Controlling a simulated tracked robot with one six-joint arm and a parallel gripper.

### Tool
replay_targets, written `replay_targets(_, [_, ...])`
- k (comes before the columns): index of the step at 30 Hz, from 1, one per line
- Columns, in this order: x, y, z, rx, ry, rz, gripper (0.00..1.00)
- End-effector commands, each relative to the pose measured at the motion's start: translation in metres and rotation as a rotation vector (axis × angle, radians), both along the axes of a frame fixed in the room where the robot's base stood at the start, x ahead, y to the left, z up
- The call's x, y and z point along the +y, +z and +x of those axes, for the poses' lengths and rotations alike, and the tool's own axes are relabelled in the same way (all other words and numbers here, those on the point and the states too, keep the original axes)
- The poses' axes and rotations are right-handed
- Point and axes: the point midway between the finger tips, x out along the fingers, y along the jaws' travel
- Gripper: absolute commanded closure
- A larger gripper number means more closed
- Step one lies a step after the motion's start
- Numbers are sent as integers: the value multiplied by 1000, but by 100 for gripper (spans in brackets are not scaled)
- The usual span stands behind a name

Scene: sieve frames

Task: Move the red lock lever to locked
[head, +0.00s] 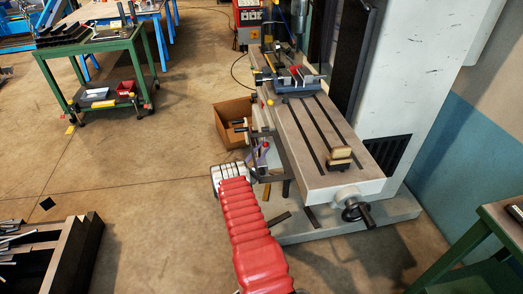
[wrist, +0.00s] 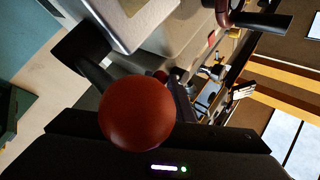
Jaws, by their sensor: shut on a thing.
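The red lock lever's round red knob (wrist: 135,112) fills the lower left middle of the wrist view. A dark arm runs from behind it towards the upper left. My gripper (wrist: 150,135) shows as a dark band along the bottom of the wrist view, right at the knob, and is shut on the lever. The jaw contact is partly hidden behind the knob. In the head view, my red-sleeved arm reaches to the near left side of the milling machine table (head: 318,150). The lever cannot be made out clearly there, and its lock position cannot be read.
A vise (head: 293,78) sits at the table's far end, and a small yellowish block (head: 339,155) at its near end. A black handwheel (head: 356,208) juts out at the front. A cardboard box (head: 232,125) stands on the floor left of the machine.

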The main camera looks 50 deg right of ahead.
Motion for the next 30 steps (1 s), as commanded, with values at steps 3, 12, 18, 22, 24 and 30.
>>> replay_targets(3, [0, 1, -2, -2, -6, -4, 75])
replay_targets(12, [0, 0, -1, 1, -3, -2, 62])
replay_targets(18, [2, -1, 0, 2, -1, -1, 62])
replay_targets(22, [9, -6, 1, 2, 0, 1, 62])
replay_targets(24, [16, -10, 1, 2, 0, 1, 62])
replay_targets(30, [45, -26, 4, 2, 0, 1, 62])
